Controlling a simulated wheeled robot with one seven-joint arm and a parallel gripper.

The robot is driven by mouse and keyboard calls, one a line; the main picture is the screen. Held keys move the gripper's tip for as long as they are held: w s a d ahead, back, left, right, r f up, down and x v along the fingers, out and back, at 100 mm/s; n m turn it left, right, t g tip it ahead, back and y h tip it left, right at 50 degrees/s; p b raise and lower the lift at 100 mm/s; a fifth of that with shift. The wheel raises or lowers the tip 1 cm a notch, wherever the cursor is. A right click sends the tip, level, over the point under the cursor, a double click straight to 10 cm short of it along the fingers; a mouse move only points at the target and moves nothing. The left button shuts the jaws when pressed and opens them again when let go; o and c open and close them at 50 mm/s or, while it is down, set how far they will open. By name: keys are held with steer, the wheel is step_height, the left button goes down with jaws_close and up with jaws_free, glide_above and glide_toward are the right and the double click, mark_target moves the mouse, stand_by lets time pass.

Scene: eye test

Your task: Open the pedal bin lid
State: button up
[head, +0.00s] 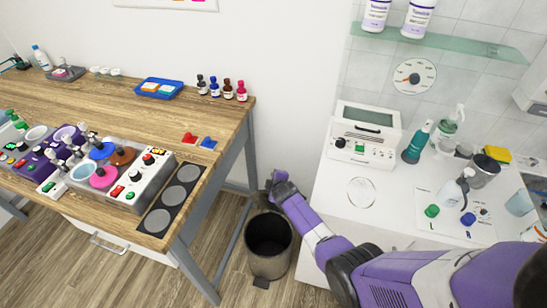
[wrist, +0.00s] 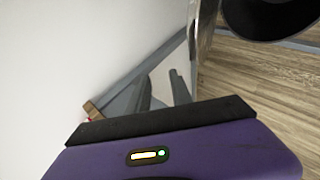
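The pedal bin (head: 269,262) is a metal cylinder on the floor between the wooden table and the white counter. Its round dark mouth faces up uncovered in the head view; I cannot make out the lid clearly. A small dark pedal (head: 261,283) sticks out at its front base. A dark round shape in the wrist view (wrist: 268,14) looks like the bin's mouth. My gripper (head: 272,182) is above and behind the bin in the head picture, apart from the mouth. In the wrist view its two dark fingers (wrist: 160,88) stand apart with nothing between them.
The wooden table (head: 100,88) and its grey leg (head: 195,262) stand left of the bin. The white counter (head: 335,195), holding bottles and a device, stands right. The white wall is close behind. Wooden floor (head: 235,285) is clear in front of the bin.

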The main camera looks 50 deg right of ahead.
step_height(320, 180, up, 11)
steer(key=p, duration=0.1)
stand_by(0.3)
steer(key=shift+f, duration=0.1)
stand_by(0.4)
